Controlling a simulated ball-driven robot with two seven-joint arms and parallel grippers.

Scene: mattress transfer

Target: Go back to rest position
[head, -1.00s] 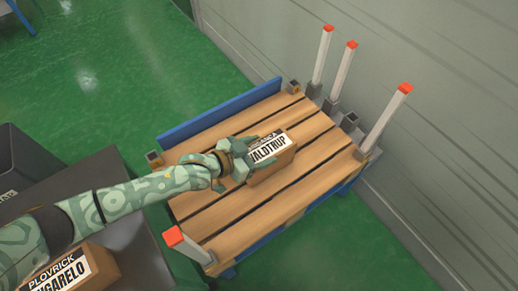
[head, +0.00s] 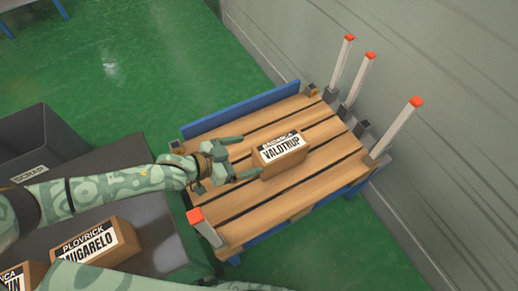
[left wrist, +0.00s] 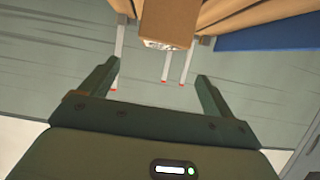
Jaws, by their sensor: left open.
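My left gripper (head: 240,158) reaches in from the left over the near left part of the wooden pallet. Its fingers are spread, with nothing between them. A brown box labelled VALDTRUP (head: 281,154) rests on the pallet slats, just right of the fingertips and apart from them. In the left wrist view the open fingers (left wrist: 160,85) frame an empty gap, and a brown box (left wrist: 168,20) shows beyond it at the top. Part of a green patterned arm of mine shows at the bottom of the head view, but no right gripper shows.
The slatted pallet (head: 262,205) has a blue side board (head: 240,110) and white posts with red tops (head: 395,130). At the left are a dark counter (head: 110,165), a SCRAP bin (head: 35,140) and a PLOVRICK box (head: 85,243). Green floor is open behind; a grey wall stands right.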

